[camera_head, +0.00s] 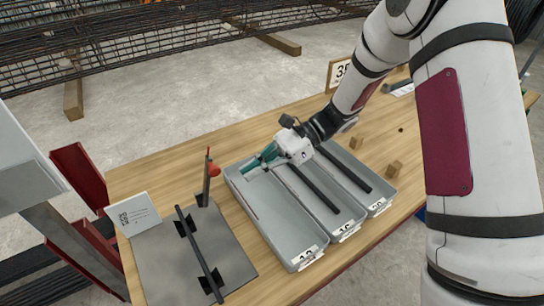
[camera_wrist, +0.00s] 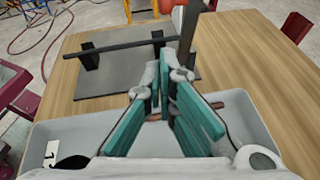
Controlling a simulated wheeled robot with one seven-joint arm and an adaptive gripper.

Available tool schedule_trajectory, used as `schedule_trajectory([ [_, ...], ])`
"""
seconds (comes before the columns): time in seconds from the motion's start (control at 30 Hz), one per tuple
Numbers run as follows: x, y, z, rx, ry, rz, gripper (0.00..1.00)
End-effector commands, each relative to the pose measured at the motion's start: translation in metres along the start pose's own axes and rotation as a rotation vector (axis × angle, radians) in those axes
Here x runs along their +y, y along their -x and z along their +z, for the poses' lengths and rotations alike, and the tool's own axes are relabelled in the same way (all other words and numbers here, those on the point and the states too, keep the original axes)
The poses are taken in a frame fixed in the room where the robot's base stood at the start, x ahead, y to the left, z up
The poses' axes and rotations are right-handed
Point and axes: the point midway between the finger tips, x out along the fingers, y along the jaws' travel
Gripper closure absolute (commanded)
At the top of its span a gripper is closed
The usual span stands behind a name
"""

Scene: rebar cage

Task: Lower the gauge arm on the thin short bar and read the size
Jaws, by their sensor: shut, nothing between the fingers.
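A dark bar (camera_head: 200,245) lies across two black supports on a grey metal plate (camera_head: 160,262); it also shows in the wrist view (camera_wrist: 118,44). The gauge arm (camera_head: 207,178) stands upright at the plate's far right corner, with a red knob (camera_head: 214,170) on it. In the wrist view the upright arm (camera_wrist: 188,38) rises just beyond my fingertips. My gripper (camera_head: 250,167) is shut and empty, its teal fingers over the far end of the left grey tray (camera_head: 262,232). The fingertips (camera_wrist: 162,72) appear apart from the gauge arm. Any size reading is too small to tell.
Trays marked 16 (camera_head: 346,232) and 20 (camera_head: 380,208) each hold a dark bar. A reddish piece (camera_wrist: 207,106) shows behind my fingers in the left tray. A card with a code (camera_head: 132,214) stands by the plate.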

Motion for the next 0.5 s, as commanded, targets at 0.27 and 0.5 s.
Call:
schedule_trajectory([
  [0.27, 0.000, -0.023, 0.025, 0.001, 0.002, 0.001, 1.00],
  [0.5, 0.000, -0.027, 0.029, 0.000, 0.001, 0.000, 1.00],
])
